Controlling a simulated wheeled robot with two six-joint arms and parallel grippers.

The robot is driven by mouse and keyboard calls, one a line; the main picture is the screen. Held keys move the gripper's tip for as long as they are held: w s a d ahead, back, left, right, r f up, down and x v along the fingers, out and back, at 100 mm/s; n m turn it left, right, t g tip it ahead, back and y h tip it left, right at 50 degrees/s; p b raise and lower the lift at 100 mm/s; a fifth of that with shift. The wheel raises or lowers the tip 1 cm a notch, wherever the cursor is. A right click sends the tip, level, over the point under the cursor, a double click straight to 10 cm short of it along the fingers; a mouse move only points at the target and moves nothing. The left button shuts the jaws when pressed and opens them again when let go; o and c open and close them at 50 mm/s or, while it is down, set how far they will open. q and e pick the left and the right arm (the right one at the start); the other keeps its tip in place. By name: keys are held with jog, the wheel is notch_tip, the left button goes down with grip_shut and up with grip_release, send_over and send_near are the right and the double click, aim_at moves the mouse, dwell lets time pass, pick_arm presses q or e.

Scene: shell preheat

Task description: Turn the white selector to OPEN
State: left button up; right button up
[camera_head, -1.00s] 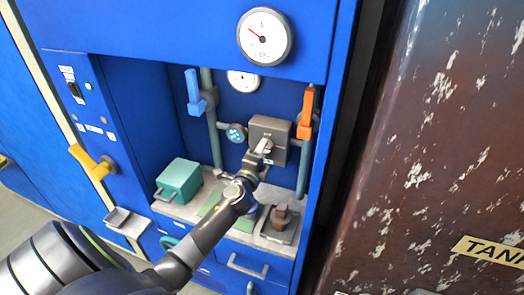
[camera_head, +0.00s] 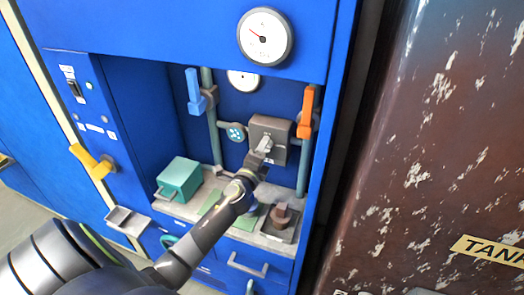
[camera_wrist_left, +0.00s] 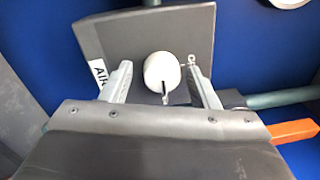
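The white selector (camera_wrist_left: 161,72) is a round knob with a dark pointer line, on the face of a grey box (camera_wrist_left: 95,35). The line points toward the bottom of the left wrist view. A white label, partly cut off by a finger, sits beside the knob. My left gripper (camera_wrist_left: 158,68) is open, with one finger on each side of the knob and visible gaps between. In the head view the left gripper (camera_head: 259,157) is right in front of the grey box (camera_head: 269,131) and mostly hides the knob. My right gripper is not in view.
An orange lever (camera_head: 307,110) is close right of the box, and a blue lever (camera_head: 194,92) is to its left. Below are a teal box (camera_head: 179,178) and a brown-handled block (camera_head: 281,216) on a shelf. A yellow handle (camera_head: 92,162) is on the left panel.

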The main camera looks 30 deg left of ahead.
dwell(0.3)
pick_arm(q)
jog(key=b+v, duration=0.2)
jog(key=v, duration=1.5)
jog(key=shift+s+d+r, duration=0.1)
jog(key=shift+s+d, duration=0.05)
jog(key=shift+s, duration=0.05)
